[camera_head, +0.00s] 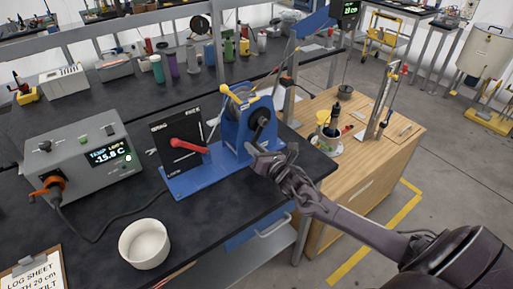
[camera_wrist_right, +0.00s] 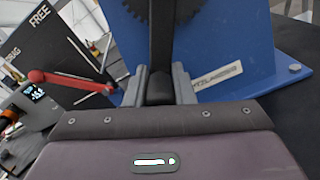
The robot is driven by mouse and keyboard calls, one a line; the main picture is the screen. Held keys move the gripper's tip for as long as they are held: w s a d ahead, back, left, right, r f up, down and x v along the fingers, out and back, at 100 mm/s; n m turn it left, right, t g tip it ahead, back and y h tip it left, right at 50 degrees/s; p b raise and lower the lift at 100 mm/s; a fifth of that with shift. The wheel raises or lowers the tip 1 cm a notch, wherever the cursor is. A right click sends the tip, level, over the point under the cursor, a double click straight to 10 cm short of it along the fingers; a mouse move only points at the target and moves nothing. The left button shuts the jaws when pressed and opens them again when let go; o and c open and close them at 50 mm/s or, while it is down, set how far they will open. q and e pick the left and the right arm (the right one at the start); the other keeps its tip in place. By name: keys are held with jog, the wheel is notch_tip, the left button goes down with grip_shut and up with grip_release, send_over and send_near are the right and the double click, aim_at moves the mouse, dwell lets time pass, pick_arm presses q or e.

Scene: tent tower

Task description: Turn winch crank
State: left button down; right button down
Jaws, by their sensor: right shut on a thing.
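The blue winch (camera_head: 236,128) stands bolted on a blue base plate at the black bench's right end; in the right wrist view its blue side plate (camera_wrist_right: 236,45) fills the upper right. The winch crank's dark arm (camera_wrist_right: 160,35) comes down from the top of that view to a dark grip (camera_wrist_right: 159,88). My right gripper (camera_head: 264,158) is at the winch's near side, its fingers (camera_wrist_right: 159,90) shut on the crank grip. In the head view the gripper hides the grip. My left gripper is not in view.
A black panel (camera_head: 170,126) with a red lever (camera_head: 188,146), marked FREE, stands left of the winch. A grey display box (camera_head: 80,165), a white bowl (camera_head: 144,244) and a clipboard (camera_head: 38,272) are on the bench. A wooden cabinet (camera_head: 345,190) stands to the right.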

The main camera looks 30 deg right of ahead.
jog(key=c, duration=1.2)
grip_release()
jog(key=shift+a+r, duration=0.1)
jog(key=shift+a, duration=0.05)
jog(key=shift+c, duration=0.2)
jog(key=shift+s, duration=0.3)
jog(key=shift+s+d+b, duration=0.2)
jog(key=shift+s+b, duration=0.15)
jog(key=shift+s, duration=1.45)
jog(key=shift+s+d+b, duration=0.15)
jog(key=shift+s+b, duration=0.2)
jog(key=shift+s, duration=1.4)
